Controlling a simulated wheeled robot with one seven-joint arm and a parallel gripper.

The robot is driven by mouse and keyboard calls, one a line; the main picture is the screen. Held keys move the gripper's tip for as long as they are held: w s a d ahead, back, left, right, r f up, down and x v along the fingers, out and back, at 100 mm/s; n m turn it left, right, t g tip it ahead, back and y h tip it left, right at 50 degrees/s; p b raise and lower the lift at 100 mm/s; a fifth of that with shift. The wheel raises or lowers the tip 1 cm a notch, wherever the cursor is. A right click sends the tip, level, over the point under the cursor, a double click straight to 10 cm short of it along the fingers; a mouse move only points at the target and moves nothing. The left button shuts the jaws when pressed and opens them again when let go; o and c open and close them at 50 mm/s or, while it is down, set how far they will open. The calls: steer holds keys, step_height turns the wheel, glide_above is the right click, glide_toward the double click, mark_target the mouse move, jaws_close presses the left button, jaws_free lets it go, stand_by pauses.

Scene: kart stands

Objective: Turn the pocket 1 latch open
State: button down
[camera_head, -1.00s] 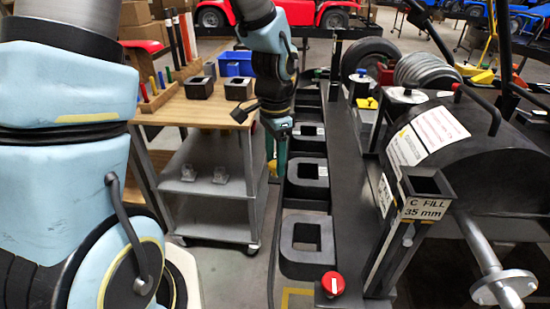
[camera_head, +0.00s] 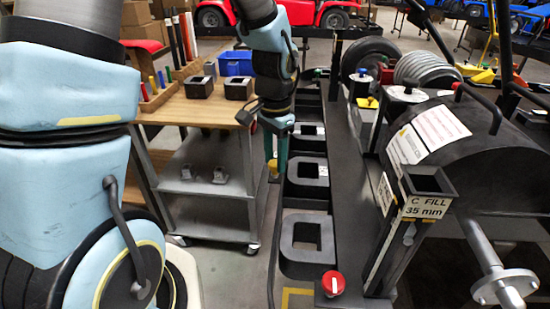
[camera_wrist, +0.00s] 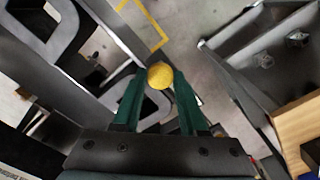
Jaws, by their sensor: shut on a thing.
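My gripper (camera_head: 275,162) hangs downward on the left side of the black rail of pockets. In the wrist view its two green fingers (camera_wrist: 159,88) are shut on a round yellow knob (camera_wrist: 160,75), which shows between their tips. The yellow knob also shows at the fingertips in the head view (camera_head: 273,166). It is beside the black pocket frames, such as the middle one (camera_head: 318,171). The knob's stem and its joint to the rail are hidden, and no pocket number is readable.
A wooden-topped cart (camera_head: 205,112) with grey shelves stands close to the left of my gripper. A red knob (camera_head: 333,284) sits at the rail's near end. A fill stand marked "C FILL 35 mm" (camera_head: 425,208) is on the right. Bare floor lies between cart and rail.

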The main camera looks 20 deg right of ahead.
mark_target(275, 163)
steer(key=shift+c, duration=2.2)
jaws_free()
step_height(275, 163, up, 11)
steer(key=b, duration=0.1)
steer(key=shift+f, duration=0.1)
